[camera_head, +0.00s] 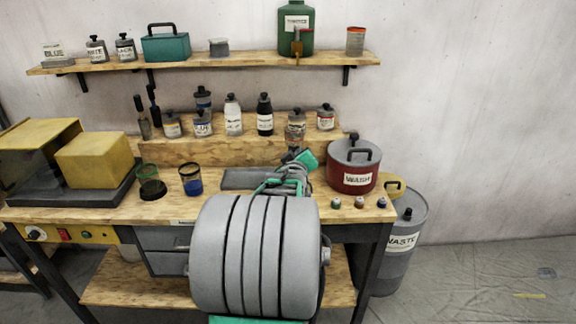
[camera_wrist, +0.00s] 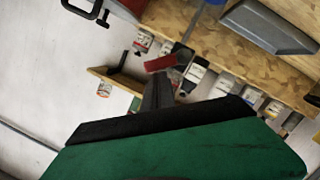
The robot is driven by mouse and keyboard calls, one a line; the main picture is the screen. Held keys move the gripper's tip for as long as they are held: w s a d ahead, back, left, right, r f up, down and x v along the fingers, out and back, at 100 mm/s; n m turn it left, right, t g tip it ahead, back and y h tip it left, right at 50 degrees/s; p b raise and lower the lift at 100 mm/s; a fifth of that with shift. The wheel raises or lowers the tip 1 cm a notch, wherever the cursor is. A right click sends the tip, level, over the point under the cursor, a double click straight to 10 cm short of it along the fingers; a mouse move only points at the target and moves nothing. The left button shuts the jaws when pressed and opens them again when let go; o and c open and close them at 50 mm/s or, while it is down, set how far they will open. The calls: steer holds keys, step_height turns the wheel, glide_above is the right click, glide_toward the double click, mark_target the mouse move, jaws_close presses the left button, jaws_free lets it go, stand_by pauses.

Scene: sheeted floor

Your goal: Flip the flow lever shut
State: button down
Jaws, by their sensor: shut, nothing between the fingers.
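My gripper (camera_head: 292,156) reaches over the back of the bench, its green body showing past my grey arm. In the wrist view its dark fingers (camera_wrist: 158,92) are together with nothing between them. A red flat piece (camera_wrist: 160,63) shows just beyond the fingertips, with a grey part beside it; I cannot tell whether they touch. I cannot tell whether this piece is the flow lever. A green drum (camera_head: 297,20) stands on the wall shelf with an orange-brown tap (camera_head: 297,46) on its front.
Several labelled cans and bottles (camera_head: 234,116) line the raised step behind my gripper. A red wash pot (camera_head: 352,172) stands right of it. Two cups (camera_head: 191,181) stand left. The wall shelf (camera_head: 220,62) holds more containers. A grey waste drum (camera_head: 402,250) stands beside the bench.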

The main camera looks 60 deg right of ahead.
steer(key=shift+s+d+f+m+t+y+b, duration=0.3)
steer(key=shift+s+f+m+b, duration=0.1)
steer(key=shift+m+b, duration=0.85)
steer(key=shift+s+d+f+m+t+y+b, duration=0.2)
steer(key=shift+s+f+m+t+y+b, duration=0.2)
steer(key=shift+m+b, duration=0.85)
steer(key=shift+s+d+f+m+t+y+b, duration=0.35)
steer(key=shift+m+b, duration=0.45)
steer(key=shift+b, duration=0.9)
steer(key=shift+s+a, duration=0.1)
steer(key=shift+r, duration=0.1)
steer(key=s+a+r, duration=0.5)
steer(key=a+r, duration=0.1)
steer(key=a, duration=0.2)
steer(key=shift+a+r+b, duration=0.15)
steer(key=shift+r+b, duration=0.05)
steer(key=shift+b, duration=0.1)
